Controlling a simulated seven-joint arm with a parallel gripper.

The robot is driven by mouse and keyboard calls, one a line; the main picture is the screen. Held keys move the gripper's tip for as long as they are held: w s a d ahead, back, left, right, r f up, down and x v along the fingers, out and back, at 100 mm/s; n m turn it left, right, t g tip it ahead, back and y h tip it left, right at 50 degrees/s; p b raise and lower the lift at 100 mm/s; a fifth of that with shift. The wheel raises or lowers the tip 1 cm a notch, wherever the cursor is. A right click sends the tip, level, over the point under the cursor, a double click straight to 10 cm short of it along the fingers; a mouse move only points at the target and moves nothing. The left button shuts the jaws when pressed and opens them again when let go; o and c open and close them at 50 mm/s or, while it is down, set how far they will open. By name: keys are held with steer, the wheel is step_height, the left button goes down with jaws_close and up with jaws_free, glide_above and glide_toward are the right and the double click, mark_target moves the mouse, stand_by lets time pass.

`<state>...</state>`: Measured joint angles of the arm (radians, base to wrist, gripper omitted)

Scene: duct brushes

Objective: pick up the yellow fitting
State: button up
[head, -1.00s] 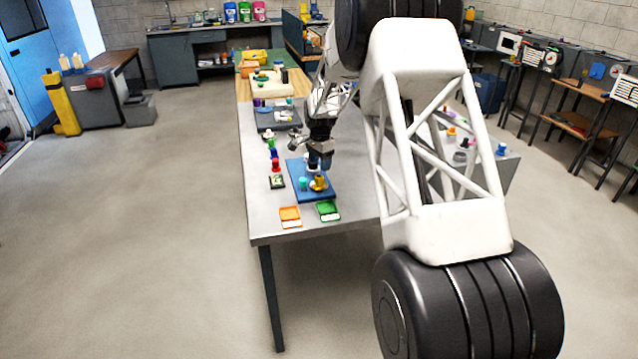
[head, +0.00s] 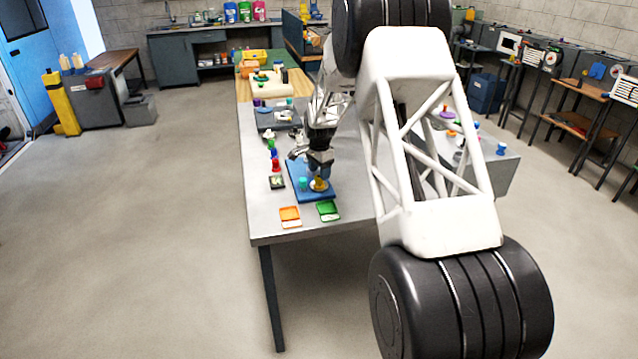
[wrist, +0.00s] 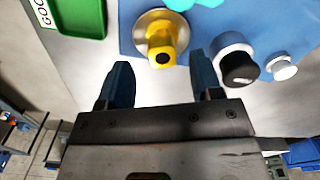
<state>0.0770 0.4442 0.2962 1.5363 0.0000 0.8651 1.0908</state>
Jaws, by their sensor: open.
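The yellow fitting (wrist: 161,50) stands on a round metallic base on the blue mat (wrist: 215,12) in the wrist view. It also shows in the head view (head: 319,185) near the front of the blue mat (head: 300,187). My gripper (wrist: 162,82) is open and empty, with its two dark blue fingers apart. The fitting lies just beyond the fingertips, roughly in line with the gap between them. In the head view my gripper (head: 319,172) is right above the fitting and partly hides it.
A black-topped piece (wrist: 238,68) and a small white piece (wrist: 283,68) stand right of the fitting. A turquoise piece (head: 303,183) is beside it. A green tray (head: 328,210) and an orange tray (head: 290,216) lie near the table's front edge.

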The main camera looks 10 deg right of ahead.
steer(key=shift+w+f, duration=0.15)
steer(key=shift+f, duration=1.9)
steer(key=shift+c, duration=0.2)
steer(key=c, duration=1.1)
jaws_close()
steer(key=shift+r, duration=0.75)
step_height(320, 180, up, 2)
steer(key=shift+r, duration=0.15)
steer(key=s+a+r, duration=0.1)
steer(key=s, duration=1.5)
